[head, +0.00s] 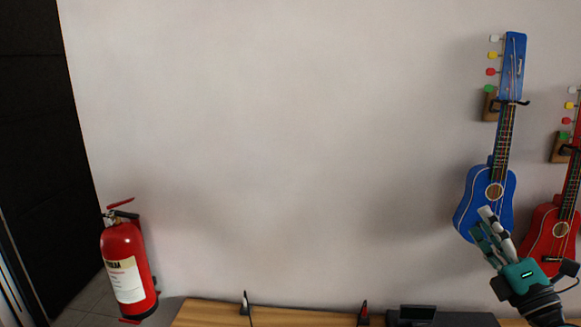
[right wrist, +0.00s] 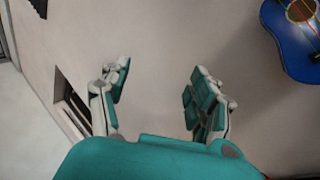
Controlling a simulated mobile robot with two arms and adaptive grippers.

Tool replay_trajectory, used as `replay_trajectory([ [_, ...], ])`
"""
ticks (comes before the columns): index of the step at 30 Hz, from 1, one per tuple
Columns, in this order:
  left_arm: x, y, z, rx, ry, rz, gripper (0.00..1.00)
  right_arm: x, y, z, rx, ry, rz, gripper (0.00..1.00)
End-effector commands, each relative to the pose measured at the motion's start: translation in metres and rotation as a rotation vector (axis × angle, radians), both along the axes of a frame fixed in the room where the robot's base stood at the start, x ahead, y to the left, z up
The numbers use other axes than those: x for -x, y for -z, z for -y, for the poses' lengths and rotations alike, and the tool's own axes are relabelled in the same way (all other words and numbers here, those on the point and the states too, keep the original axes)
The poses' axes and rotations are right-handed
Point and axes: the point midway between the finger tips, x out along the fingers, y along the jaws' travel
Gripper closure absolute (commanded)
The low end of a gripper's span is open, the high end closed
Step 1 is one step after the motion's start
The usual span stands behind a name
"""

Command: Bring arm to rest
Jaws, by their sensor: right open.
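My right gripper (head: 488,226) is at the lower right of the head view, in front of the lower body of a blue ukulele (head: 486,190). In the right wrist view, its two fingers (right wrist: 158,92) stand apart with only wall between them. It is open and empty. The blue ukulele hangs upright, slightly tilted, from a wooden wall hook. Part of it shows at the top right of the right wrist view (right wrist: 294,38), apart from the fingers. My left gripper is not in view.
A red ukulele (head: 548,232) hangs at the right edge, close to my right arm. A wooden table (head: 212,313) with small dark items runs along the bottom. A red fire extinguisher (head: 126,265) is at the lower left. The wall's middle (head: 280,150) is bare.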

Motion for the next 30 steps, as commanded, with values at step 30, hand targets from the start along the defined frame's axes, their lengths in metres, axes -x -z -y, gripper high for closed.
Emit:
replay_trajectory([
  [30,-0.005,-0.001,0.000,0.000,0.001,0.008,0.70,0.303,0.378,-0.161,-1.851,0.920,-1.315,0.37],
])
